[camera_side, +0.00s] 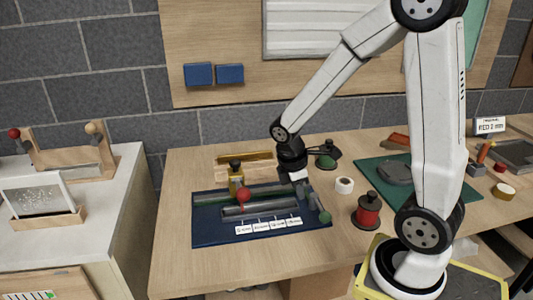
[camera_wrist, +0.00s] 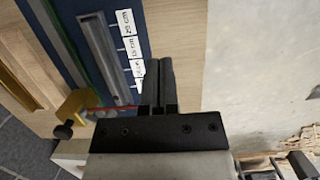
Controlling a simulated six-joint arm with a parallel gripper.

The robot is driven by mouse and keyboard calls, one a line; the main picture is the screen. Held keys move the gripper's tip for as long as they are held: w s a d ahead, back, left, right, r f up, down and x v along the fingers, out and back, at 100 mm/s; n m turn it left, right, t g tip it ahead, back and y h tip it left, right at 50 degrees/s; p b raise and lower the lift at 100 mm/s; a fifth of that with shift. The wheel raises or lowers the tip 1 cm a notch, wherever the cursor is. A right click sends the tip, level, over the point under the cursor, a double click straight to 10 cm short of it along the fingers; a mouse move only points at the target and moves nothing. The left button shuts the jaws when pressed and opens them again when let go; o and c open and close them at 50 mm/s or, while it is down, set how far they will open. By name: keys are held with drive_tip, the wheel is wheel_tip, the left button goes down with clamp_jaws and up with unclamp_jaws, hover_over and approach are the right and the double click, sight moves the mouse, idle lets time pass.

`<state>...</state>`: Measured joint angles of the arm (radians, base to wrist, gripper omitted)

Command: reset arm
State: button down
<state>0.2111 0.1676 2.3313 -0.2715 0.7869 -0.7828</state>
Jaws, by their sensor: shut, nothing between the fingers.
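My white arm stands at the right side of the wooden table and reaches left over it in the side view. My gripper (camera_side: 298,176) hangs above the right part of a dark blue mat (camera_side: 210,232). In the wrist view my gripper (camera_wrist: 159,75) shows its two dark fingers close together, with nothing between them. A grey bar (camera_wrist: 104,55) and white labels with cm marks (camera_wrist: 130,48) lie to the left of the fingers there. The exact height of the fingertips above the mat is hard to tell.
A red ball (camera_side: 243,195) and a brass piece (camera_side: 235,178) are on the mat's left part. The table's front left is clear.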

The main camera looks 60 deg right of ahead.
drive_tip(key=a+m+t+y, duration=0.1)
drive_tip(key=a+m+t, duration=0.3)
drive_tip(key=a+m, duration=0.5)
drive_tip(key=shift+w+a+f+y, duration=0.15)
drive_tip(key=shift+w+f+y, duration=0.1)
drive_tip(key=shift+w+y, duration=0.15)
